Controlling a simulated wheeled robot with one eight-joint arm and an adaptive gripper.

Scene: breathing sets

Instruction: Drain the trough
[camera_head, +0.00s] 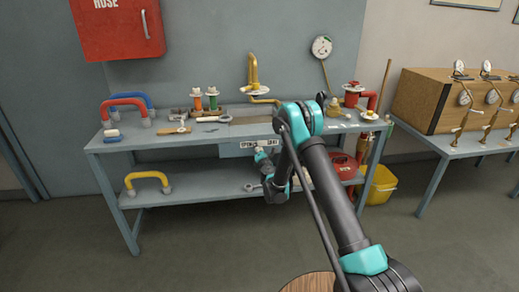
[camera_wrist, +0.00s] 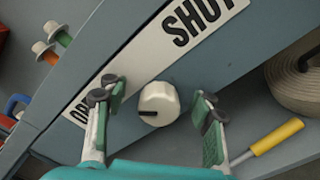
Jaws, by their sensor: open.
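The trough (camera_head: 250,121) is a shallow recess in the bench top below a brass tap; I cannot tell its water level. On the panel below it, a white label strip (camera_wrist: 137,50) reads "SHUT" at upper right and partly "OPEN" at lower left. A white round knob (camera_wrist: 158,98) with a dark mark on its lower-left side sits beside the strip. My gripper (camera_wrist: 158,105) is open, its green-padded fingers on either side of the knob with gaps showing. In the head view my gripper (camera_head: 263,155) is in front of the panel, hiding the knob.
A brass tap (camera_head: 253,72) stands behind the trough. A coiled hose (camera_wrist: 295,75) and a yellow-handled tool (camera_wrist: 278,137) lie on the shelf below. A yellow bucket (camera_head: 381,185) stands at right. The floor at front left is clear.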

